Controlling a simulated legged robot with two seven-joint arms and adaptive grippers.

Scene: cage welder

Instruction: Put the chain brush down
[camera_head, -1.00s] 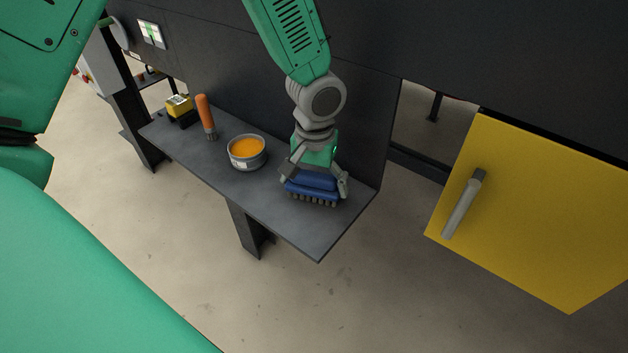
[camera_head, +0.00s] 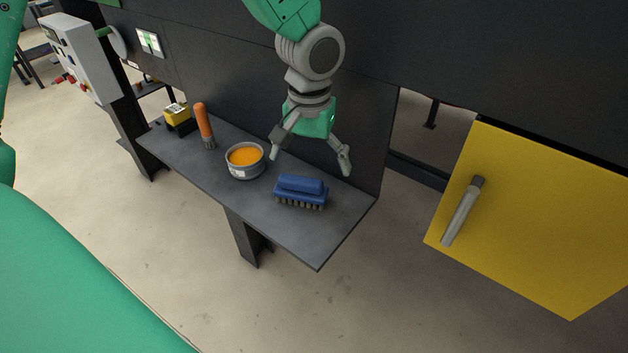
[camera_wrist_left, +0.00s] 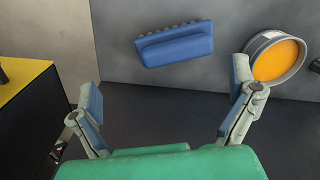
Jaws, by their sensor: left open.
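The blue chain brush (camera_head: 301,190) rests on the dark grey shelf (camera_head: 330,225), its bristles down and its handle block on top. My left gripper (camera_head: 310,163) is open and empty, raised above and behind the brush, with clear space between them. In the left wrist view the brush (camera_wrist_left: 175,44) lies beyond the open fingers (camera_wrist_left: 168,112), near the top of the picture. My right gripper is not in view.
A round tin of orange stuff (camera_head: 245,160) stands left of the brush. Farther left are an orange-handled brush (camera_head: 203,122) and a yellow-and-black item (camera_head: 178,116). A yellow panel with a grey handle (camera_head: 540,215) is at the right. The shelf's front right end is bare.

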